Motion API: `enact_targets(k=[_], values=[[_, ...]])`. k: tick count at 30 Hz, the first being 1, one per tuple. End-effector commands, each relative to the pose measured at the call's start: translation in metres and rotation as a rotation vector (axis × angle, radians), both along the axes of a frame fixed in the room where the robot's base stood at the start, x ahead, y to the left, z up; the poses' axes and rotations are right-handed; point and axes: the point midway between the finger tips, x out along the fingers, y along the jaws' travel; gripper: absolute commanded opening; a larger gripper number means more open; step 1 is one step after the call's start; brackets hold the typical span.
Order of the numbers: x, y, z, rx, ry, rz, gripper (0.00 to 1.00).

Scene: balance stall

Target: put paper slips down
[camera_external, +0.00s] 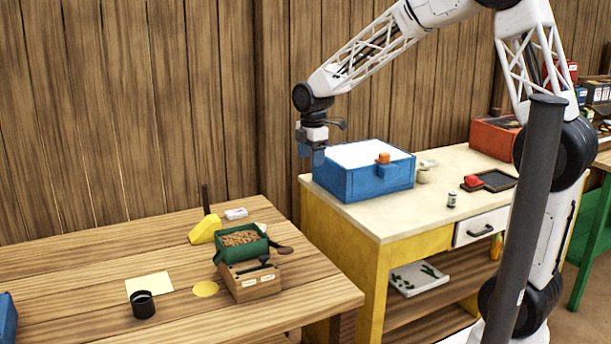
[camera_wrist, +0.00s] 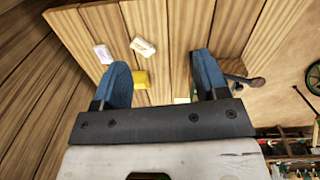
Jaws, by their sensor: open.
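A small white bundle that looks like the paper slips (camera_external: 235,213) lies at the back of the wooden table, beside a yellow block (camera_external: 205,230). In the wrist view, a whitish piece (camera_wrist: 103,54) and a cream piece (camera_wrist: 143,46) lie on the planks; I cannot tell which is the slips. The yellow block (camera_wrist: 140,79) also shows there, between the fingers. My gripper (camera_external: 311,153) hangs in the air near the left end of the blue box, above and right of the wooden table. Its blue fingers (camera_wrist: 160,65) are apart with nothing held between them.
The blue box (camera_external: 365,185) stands on the pale-topped bench. A green tray (camera_external: 228,256) of brown pieces, a wooden box (camera_external: 254,287), a black cup (camera_external: 143,305) and a pale yellow sheet (camera_external: 150,282) are on the wooden table. Its left back area is clear.

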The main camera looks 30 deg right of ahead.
Motion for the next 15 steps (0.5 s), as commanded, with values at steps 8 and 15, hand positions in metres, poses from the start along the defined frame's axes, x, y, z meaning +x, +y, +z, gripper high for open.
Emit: enact_targets(k=[8,15], values=[[-0.066,-0.053,0.048,0.032,-0.04,-0.323,0.67],[-0.126,-0.091,0.071,0.061,-0.062,-0.605,0.67]])
